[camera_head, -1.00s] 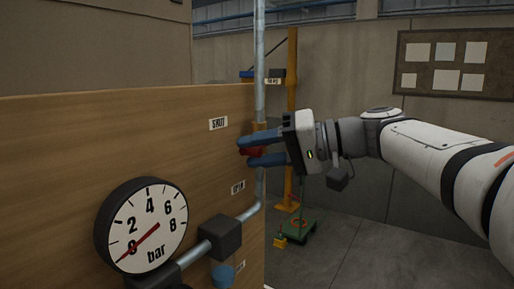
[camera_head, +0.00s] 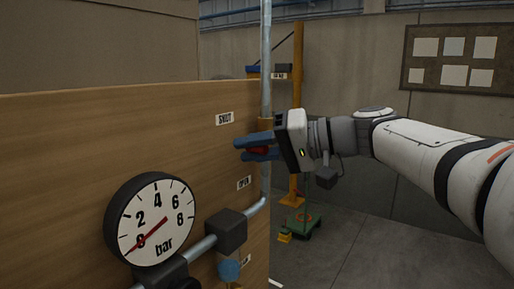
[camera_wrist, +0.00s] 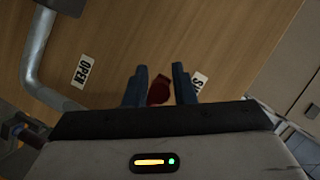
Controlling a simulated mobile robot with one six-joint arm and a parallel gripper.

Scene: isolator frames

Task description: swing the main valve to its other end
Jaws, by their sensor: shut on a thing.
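The main valve's red handle (camera_head: 261,151) is on the vertical pipe at the right end of the wooden panel. My gripper (camera_head: 256,148) has its blue fingers above and below the handle and is shut on it. In the wrist view the red handle (camera_wrist: 159,90) shows between the two fingers (camera_wrist: 160,86). The SHUT label (camera_head: 225,118) is above the handle on the panel and the OPEN label (camera_head: 244,183) is below it. The handle sits between the two labels; its exact angle is hard to tell. The valve body is mostly hidden by my fingers.
A pressure gauge (camera_head: 151,219) with its needle near 0 bar is at the lower left. A yellow post (camera_head: 297,120) and a green trolley (camera_head: 303,223) stand behind. The floor at right is clear.

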